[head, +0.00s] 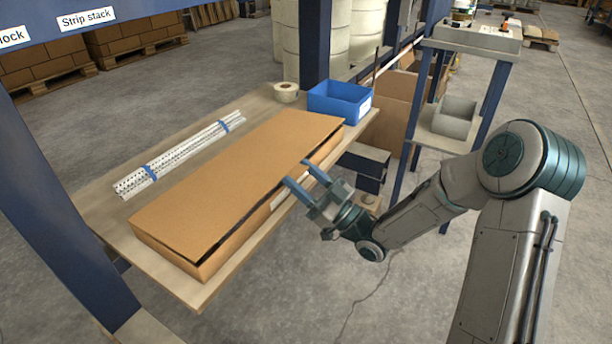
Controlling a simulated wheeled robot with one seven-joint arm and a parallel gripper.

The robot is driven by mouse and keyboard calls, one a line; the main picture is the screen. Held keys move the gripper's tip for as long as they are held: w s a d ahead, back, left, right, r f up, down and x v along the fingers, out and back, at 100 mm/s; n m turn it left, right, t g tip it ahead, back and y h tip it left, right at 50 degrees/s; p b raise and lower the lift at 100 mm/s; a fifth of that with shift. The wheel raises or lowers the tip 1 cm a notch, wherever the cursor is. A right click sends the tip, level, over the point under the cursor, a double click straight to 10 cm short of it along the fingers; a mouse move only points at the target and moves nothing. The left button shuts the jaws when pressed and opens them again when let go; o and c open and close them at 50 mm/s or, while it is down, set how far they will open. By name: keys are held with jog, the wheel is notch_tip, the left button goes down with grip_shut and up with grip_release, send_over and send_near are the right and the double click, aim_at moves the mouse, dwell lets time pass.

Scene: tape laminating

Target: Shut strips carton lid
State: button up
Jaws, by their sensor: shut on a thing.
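The long brown strips carton (213,261) lies on the wooden bench. Its lid (235,175) lies over the top and is almost down, with a dark narrow gap along the near long edge and near corner. My gripper (296,172) is at the middle of the near long edge, its two fingertips at the lid's edge and shut on it. The exact contact is too small to make out. The inside of the carton is hidden by the lid.
Perforated strips bundled with blue bands (185,152) lie behind the carton. A tape roll (286,92) and a blue bin (340,101) stand at the bench's far end. A blue post rises at the left. A shelf stand (440,140) is beyond my arm.

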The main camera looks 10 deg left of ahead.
jog(key=shift+a, duration=0.1)
dwell(0.3)
jog(key=o, duration=1.4)
jog(key=p+v, duration=0.2)
jog(key=v, duration=1.2)
jog(key=shift+p, duration=0.4)
jog(key=shift+a+f, duration=0.1)
jog(key=shift+a, duration=0.05)
